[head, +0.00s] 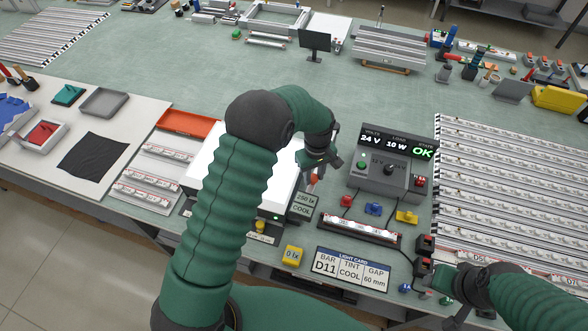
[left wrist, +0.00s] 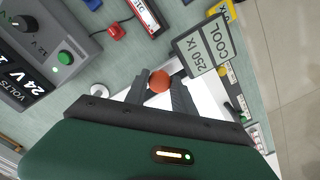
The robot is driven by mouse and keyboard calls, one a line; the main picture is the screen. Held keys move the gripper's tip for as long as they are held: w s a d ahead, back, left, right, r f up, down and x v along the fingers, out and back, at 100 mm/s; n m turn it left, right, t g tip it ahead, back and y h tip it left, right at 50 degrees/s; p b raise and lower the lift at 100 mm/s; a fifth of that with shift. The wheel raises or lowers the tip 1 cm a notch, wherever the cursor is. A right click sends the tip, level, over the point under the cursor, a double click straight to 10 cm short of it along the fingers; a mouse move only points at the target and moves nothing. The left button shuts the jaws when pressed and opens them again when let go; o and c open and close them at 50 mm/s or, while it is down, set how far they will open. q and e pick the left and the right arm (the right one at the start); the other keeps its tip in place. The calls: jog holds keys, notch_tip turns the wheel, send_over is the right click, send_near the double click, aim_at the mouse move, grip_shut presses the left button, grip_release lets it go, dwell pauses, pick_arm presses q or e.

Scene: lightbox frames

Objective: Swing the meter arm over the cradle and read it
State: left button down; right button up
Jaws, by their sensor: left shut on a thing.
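My left gripper (head: 314,172) is shut on an orange-red ball knob (left wrist: 160,82), which sits between its fingers in the left wrist view. A grey sign reading "250 lx COOL" (head: 303,206) is just in front of the gripper, at the right edge of the glowing white panel (head: 203,172); it also shows in the left wrist view (left wrist: 207,48). How the knob joins the meter arm is hidden. A light bar (head: 360,230) lies in a dark holder, perhaps the cradle, right of the sign. My right gripper (head: 436,292) is at the lower right; its finger gap is unclear.
A grey power unit (head: 388,178) reads 24 V, 10 W, OK. A light card (head: 350,272) says D11, COOL, 60 mm. A yellow block (head: 292,255) reads 0 lx. Red, blue and yellow small parts lie near the holder.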

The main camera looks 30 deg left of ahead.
pick_arm(q)
jog(key=w+d+n+b, duration=0.1)
jog(key=w+d+n, duration=0.2)
jog(key=d, duration=0.4)
jog(key=w+d+n+b, duration=0.1)
jog(key=w+d+n, duration=0.3)
jog(key=d, duration=0.3)
jog(key=shift+r, duration=0.1)
jog(key=c, duration=1.3)
grip_release()
jog(key=shift+o, duration=1.2)
notch_tip(320, 180, up, 16)
jog(key=b, duration=0.3)
jog(key=shift+r, duration=0.25)
